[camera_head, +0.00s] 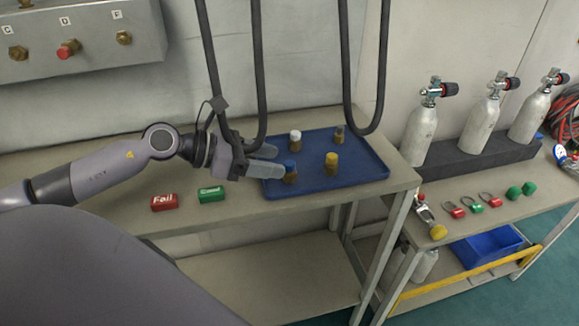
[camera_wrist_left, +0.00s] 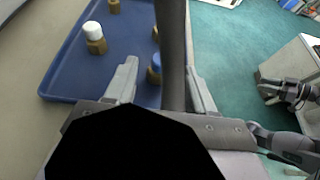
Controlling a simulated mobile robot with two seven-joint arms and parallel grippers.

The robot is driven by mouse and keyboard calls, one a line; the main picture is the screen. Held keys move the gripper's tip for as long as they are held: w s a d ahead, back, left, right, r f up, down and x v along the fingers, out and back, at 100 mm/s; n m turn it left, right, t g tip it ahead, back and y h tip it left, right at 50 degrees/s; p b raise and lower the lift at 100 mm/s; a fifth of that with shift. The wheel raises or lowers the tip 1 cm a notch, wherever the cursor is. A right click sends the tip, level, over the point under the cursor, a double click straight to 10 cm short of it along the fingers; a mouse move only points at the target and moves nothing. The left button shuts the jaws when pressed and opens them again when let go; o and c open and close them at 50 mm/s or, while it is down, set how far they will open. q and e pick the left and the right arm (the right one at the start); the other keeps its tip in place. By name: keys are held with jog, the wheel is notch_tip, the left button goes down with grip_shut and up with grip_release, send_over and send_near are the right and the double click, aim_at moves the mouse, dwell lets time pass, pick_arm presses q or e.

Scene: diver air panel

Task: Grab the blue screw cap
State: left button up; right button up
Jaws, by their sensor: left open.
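The blue screw cap (camera_head: 290,164) sits on a brass fitting on the blue tray (camera_head: 352,182). My left gripper (camera_head: 278,161) is open and empty, with its fingers reaching in from the left beside the cap. In the left wrist view, the blue cap (camera_wrist_left: 155,68) shows between the open fingers (camera_wrist_left: 161,68), nearer the left one. A dark hose (camera_wrist_left: 172,40) passes in front and hides part of the fitting. I cannot tell whether a finger touches the cap. A dark shape (camera_wrist_left: 285,92) at the right edge looks like my right gripper; its jaws are unclear.
White (camera_head: 295,136), yellow (camera_head: 331,160) and dark (camera_head: 339,132) capped fittings share the tray. Dark hoses (camera_head: 258,70) hang over the bench close to my left gripper. Red Fail (camera_head: 165,202) and green (camera_head: 212,194) blocks lie at the front. Cylinders (camera_head: 421,135) stand right.

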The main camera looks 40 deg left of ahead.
aim_at(289, 162)
pick_arm(q)
jog(key=shift+p+x, duration=0.45)
jog(key=shift+x, duration=2.1)
jog(key=shift+f, duration=0.15)
jog(key=shift+s, duration=0.1)
grip_shut()
